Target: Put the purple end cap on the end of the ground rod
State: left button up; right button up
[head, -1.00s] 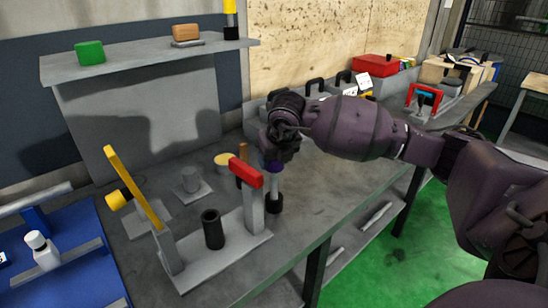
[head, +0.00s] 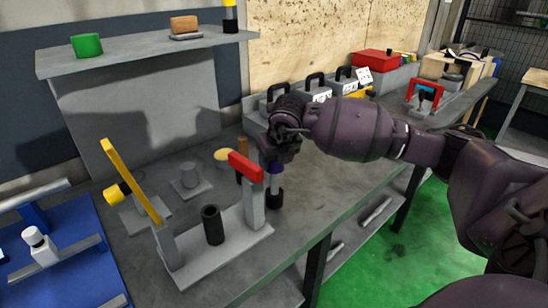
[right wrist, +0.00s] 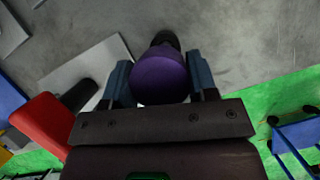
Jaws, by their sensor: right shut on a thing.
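The purple end cap (right wrist: 160,78) is between the two fingers of my right gripper (right wrist: 160,85) in the right wrist view, and the gripper is shut on it. In the head view the cap (head: 274,168) shows just below my right gripper (head: 280,152). A grey upright rod (head: 274,184) stands directly under the cap, its foot in a black holder (head: 274,198). The cap is in line with the rod's top and looks to touch it; I cannot tell how far it is seated. My left gripper is not in view.
A grey fixture with a red-topped post (head: 246,168), a black cylinder (head: 212,225) and a yellow bar (head: 130,180) stands left of the rod. A blue tray (head: 75,270) is at the far left. Grey blocks with black handles (head: 316,82) stand behind. The bench right of the rod is clear.

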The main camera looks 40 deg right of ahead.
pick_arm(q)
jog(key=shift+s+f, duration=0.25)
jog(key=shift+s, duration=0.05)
pick_arm(e)
jog(key=shift+f, duration=0.3)
jog(key=shift+f, duration=0.1)
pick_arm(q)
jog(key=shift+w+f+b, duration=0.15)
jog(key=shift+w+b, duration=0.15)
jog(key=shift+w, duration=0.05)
pick_arm(e)
jog(key=shift+f, duration=0.5)
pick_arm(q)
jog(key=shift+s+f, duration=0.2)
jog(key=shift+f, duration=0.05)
pick_arm(e)
jog(key=shift+f, duration=0.3)
jog(key=o, duration=0.7)
jog(key=shift+c, duration=0.2)
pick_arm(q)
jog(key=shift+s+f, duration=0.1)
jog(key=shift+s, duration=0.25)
pick_arm(e)
jog(key=o, duration=0.3)
jog(key=shift+o, duration=0.2)
